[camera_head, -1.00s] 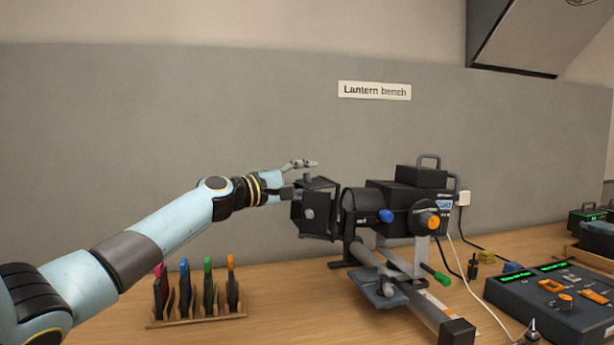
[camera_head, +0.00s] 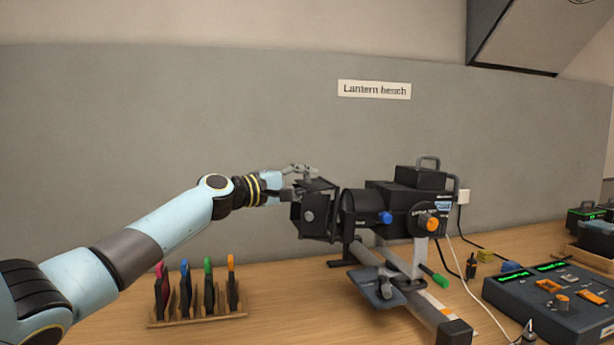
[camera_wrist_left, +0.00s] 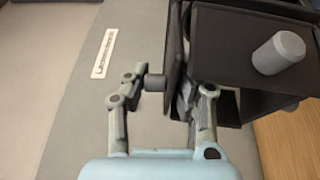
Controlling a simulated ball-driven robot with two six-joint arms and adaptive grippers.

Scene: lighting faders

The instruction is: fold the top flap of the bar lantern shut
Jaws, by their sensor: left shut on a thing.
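The bar lantern (camera_head: 365,207) is black and stands on the bench, with its hinged flaps at its left end. A side flap (camera_head: 296,214) with a round grey knob faces left. The top flap (camera_head: 319,185) is at the upper edge of that end. It shows nearly edge-on in the left wrist view (camera_wrist_left: 175,62), with a small grey knob on its face. My left gripper (camera_head: 299,178) is at the top flap, one finger on each side, and is shut on it; the fingers also show in the left wrist view (camera_wrist_left: 162,100). My right gripper is out of view.
A wooden rack (camera_head: 205,319) with several coloured-handle tools stands at the front left. A control desk (camera_head: 550,307) with orange faders is at the right. A grey plate (camera_head: 370,290) sits below the lantern. The wall is behind.

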